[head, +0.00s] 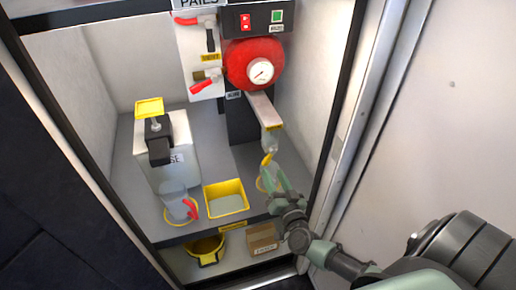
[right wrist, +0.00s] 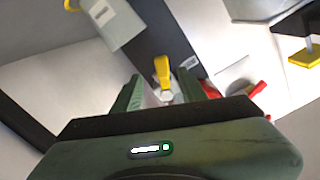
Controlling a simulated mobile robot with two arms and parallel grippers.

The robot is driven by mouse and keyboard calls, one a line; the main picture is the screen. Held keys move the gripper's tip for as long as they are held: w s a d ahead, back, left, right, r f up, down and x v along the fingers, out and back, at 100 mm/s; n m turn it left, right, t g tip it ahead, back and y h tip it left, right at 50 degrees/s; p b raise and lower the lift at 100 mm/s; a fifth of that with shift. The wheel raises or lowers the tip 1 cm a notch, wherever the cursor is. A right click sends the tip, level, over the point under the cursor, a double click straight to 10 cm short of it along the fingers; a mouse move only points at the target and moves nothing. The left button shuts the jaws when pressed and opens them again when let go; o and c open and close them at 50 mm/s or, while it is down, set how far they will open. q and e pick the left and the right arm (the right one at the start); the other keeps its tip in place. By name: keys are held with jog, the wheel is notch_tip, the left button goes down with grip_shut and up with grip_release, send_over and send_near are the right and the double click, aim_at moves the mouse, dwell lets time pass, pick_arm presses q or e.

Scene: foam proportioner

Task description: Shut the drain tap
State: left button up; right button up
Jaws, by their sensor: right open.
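A tap with a yellow lever (head: 266,159) hangs under the end of a grey spout at the right of the cabinet; I take it for the drain tap. The lever slants in the head view. In the right wrist view the yellow lever (right wrist: 162,70) shows between and beyond the fingertips. My right gripper (head: 275,172) is open, with green fingers, just below and beside the lever. In the right wrist view the gripper (right wrist: 160,85) looks empty; whether a finger touches the lever I cannot tell. My left gripper is out of view.
A clear cup (head: 262,183) stands behind my fingers. A yellow tray (head: 226,211), a jug (head: 173,196) with a red handle and a white dispenser (head: 165,152) stand to the left. The cabinet's right frame is close to my arm.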

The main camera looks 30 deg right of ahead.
aim_at(267, 163)
jog(key=shift+w+r, duration=0.15)
jog(key=shift+w, duration=0.25)
jog(key=shift+x, duration=1.15)
jog(key=x, duration=0.3)
jog(key=shift+w+d+b, duration=0.1)
jog(key=shift+w+b, duration=0.1)
jog(key=shift+b, duration=0.1)
jog(key=shift+w, duration=0.2)
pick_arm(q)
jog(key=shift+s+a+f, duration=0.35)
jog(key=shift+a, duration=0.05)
pick_arm(e)
grip_shut()
